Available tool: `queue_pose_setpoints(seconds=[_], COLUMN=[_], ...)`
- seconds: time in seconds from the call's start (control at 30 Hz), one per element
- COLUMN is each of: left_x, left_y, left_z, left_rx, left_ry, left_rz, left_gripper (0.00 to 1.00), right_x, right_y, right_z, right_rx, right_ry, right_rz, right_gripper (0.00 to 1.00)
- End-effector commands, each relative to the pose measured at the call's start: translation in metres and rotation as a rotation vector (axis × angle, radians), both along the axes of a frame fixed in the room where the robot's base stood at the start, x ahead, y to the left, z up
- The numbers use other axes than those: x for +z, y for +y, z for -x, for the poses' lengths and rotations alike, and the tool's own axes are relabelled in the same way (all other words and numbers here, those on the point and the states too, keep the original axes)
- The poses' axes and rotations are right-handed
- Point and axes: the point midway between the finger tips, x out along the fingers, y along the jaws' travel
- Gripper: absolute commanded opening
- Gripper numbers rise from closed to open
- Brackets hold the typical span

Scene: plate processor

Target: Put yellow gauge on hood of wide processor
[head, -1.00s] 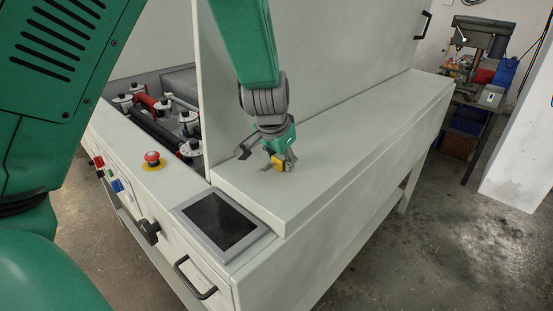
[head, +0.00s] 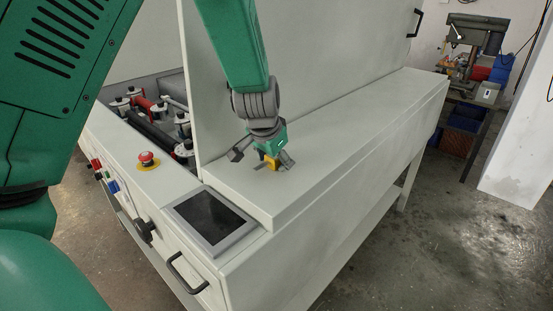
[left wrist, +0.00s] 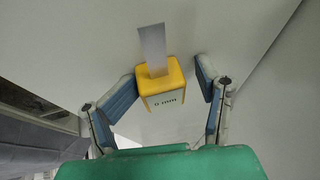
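The yellow gauge (head: 271,163) sits on the flat white top (head: 345,125) of the wide processor, beside its upright white panel. In the left wrist view the gauge (left wrist: 162,88) is a yellow block with dark lettering on its face and a pale flat strip standing from it. My left gripper (head: 262,158) is low over the white top, with its fingers around the gauge. In the left wrist view its two blue-padded fingers (left wrist: 168,95) stand apart on either side, with a clear gap on the right and a smaller one on the left. My right gripper is not in view.
Left of the upright panel is an open bay with rollers (head: 150,125). A red emergency button (head: 147,158) and a dark screen (head: 210,215) are on the near side. The white top is clear to the right. A drill press (head: 475,45) stands far back.

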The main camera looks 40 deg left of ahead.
Motion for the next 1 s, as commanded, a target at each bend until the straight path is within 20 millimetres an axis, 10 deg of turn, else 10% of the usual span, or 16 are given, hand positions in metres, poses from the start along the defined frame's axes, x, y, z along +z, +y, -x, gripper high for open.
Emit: queue_pose_setpoints(seconds=[0.57, 1.0], left_x=[0.006, 0.088], left_y=[-0.004, -0.015], left_z=[0.002, 0.03], left_rx=[0.0, -0.003], left_ry=[0.003, -0.009], left_rz=[0.008, 0.006], left_gripper=[0.54, 0.54], right_x=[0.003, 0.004], right_y=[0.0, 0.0], right_z=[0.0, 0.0], right_rx=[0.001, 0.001], right_ry=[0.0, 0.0], right_rz=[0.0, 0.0], right_gripper=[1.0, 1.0])
